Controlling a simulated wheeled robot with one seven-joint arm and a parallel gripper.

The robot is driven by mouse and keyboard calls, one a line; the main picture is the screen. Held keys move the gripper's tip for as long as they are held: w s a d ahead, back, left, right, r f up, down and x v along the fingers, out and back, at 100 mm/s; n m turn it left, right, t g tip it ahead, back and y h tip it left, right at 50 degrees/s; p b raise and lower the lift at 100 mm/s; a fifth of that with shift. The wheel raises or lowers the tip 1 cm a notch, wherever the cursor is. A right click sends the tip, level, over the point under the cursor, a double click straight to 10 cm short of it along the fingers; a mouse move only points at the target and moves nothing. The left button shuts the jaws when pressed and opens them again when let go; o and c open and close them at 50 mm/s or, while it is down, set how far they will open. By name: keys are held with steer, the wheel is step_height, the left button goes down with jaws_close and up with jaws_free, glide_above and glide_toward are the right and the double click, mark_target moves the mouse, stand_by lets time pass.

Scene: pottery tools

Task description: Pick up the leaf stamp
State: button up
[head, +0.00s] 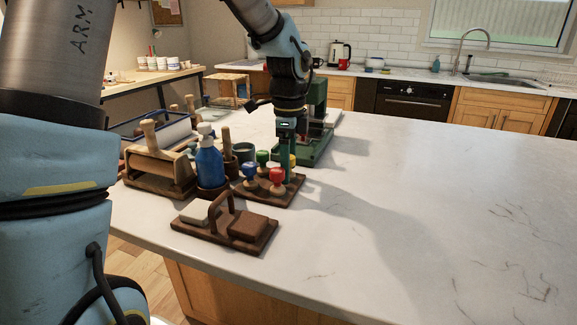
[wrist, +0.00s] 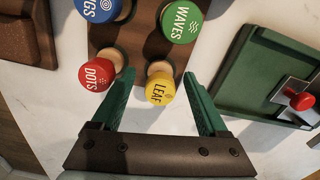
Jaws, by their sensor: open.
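The leaf stamp (wrist: 161,88) has a round yellow top marked "LEAF" and a pale wooden stem. It stands at the near right corner of a dark wooden stand (wrist: 139,42). In the head view, a bit of its yellow top (head: 293,160) shows beside my gripper (head: 287,176). My gripper's green fingers (wrist: 158,76) are open in the wrist view, one on each side of the leaf stamp, with a gap to the right finger. Nothing is held. The lower part of the stamp is hidden under its top.
The red "DOTS" stamp (wrist: 96,77) stands close outside the left finger. The green "WAVES" stamp (wrist: 180,24) and a blue stamp (wrist: 100,6) stand behind. A green press (wrist: 262,70) lies to the right. The countertop (head: 430,220) right of the stand is clear.

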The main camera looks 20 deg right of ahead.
jaws_close()
stand_by(0.7)
